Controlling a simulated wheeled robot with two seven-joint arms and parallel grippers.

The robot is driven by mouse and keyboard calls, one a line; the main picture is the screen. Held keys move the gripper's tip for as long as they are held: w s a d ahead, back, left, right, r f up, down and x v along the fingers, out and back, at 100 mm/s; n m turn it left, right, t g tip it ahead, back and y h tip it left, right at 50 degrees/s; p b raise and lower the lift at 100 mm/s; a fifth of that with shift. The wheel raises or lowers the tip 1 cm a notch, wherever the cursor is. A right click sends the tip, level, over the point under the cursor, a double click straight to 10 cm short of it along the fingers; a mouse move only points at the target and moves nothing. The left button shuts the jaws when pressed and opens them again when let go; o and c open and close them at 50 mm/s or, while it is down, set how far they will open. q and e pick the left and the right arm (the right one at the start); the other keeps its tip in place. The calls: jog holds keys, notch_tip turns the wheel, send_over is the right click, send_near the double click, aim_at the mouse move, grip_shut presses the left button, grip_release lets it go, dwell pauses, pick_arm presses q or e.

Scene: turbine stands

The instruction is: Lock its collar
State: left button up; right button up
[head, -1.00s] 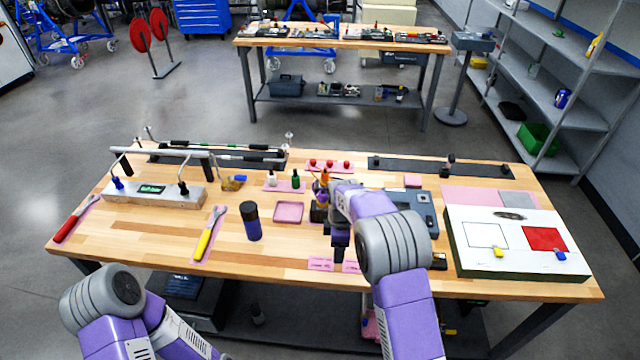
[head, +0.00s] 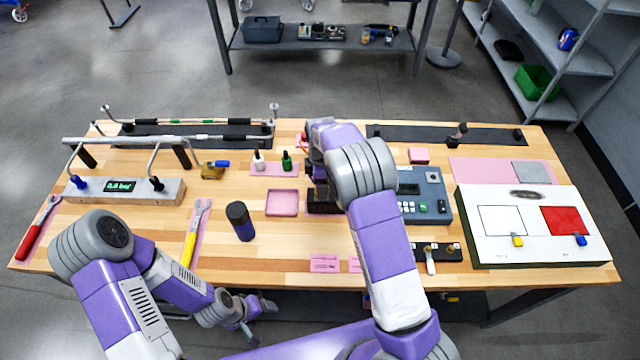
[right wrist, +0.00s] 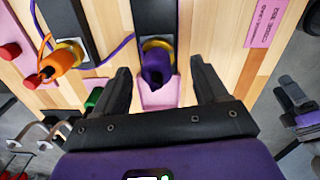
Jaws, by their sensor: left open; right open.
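In the right wrist view a purple plug (right wrist: 156,68) sits in a brass-coloured collar (right wrist: 158,46) on a black block (right wrist: 154,16). My right gripper (right wrist: 160,76) is open, with one finger on each side of the purple plug and a gap on both sides. In the head view my right arm hides the right gripper and most of these blocks. My left gripper (head: 255,317) is open and empty at the table's front edge.
A pink tray (head: 282,203) and a dark bottle (head: 240,221) stand left of my right arm. A grey-blue device (head: 427,196) and a white panel (head: 530,220) are to its right. A yellow-handled wrench (head: 192,236) lies near my left arm.

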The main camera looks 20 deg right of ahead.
jog(key=f, duration=0.2)
jog(key=shift+w+f, duration=0.2)
jog(key=shift+f, duration=0.2)
jog(key=shift+s+f, duration=0.1)
jog(key=shift+f, duration=0.35)
jog(key=c, duration=1.1)
